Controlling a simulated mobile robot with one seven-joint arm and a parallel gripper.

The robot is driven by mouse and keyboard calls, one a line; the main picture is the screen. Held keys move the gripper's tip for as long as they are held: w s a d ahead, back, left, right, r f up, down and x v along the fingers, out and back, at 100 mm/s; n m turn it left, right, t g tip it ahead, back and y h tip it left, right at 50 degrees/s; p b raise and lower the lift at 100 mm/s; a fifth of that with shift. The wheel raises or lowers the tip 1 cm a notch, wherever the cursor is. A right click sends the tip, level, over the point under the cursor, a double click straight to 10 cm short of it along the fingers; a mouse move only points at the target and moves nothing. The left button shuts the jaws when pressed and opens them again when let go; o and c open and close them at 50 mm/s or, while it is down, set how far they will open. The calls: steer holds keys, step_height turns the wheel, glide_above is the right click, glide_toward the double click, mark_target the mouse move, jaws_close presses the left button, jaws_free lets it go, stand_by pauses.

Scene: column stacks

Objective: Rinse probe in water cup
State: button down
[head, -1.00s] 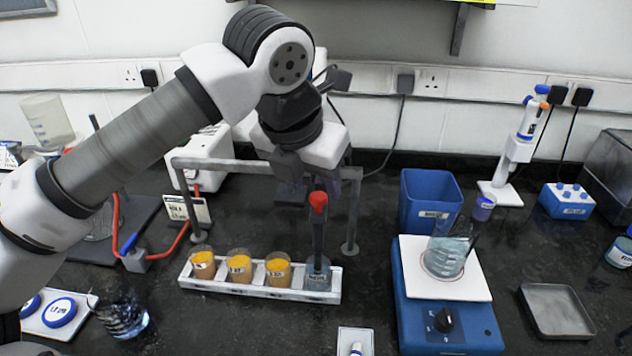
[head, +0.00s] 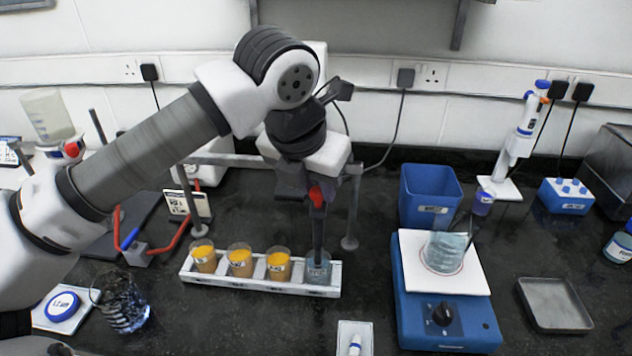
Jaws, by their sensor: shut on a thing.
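My gripper (head: 316,183) is shut on the probe (head: 318,222), which has a red top and a dark, thin shaft. The probe hangs upright, and its lower end is at or inside the water cup (head: 319,268). The water cup is clear and bluish and stands at the right end of a white rack. How deep the tip reaches is hard to tell. The fingertips are partly hidden by the probe's red top and the dark wrist parts.
The white rack (head: 222,281) also holds three orange-filled cups (head: 239,262). A grey metal frame (head: 352,205) stands behind it. To the right are a blue stirrer (head: 447,322) with a beaker (head: 445,252) and a blue bin (head: 430,196). A glass beaker (head: 122,300) stands at left.

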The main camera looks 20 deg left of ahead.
steer(key=shift+r+p, duration=0.5)
steer(key=shift+r, duration=2.65)
steer(key=shift+w, duration=0.1)
steer(key=c, duration=1.3)
jaws_free()
steer(key=shift+r, duration=0.1)
steer(key=shift+o, duration=0.6)
steer(key=p+v, duration=0.6)
steer(key=v, duration=0.7)
steer(key=shift+s+r, duration=0.3)
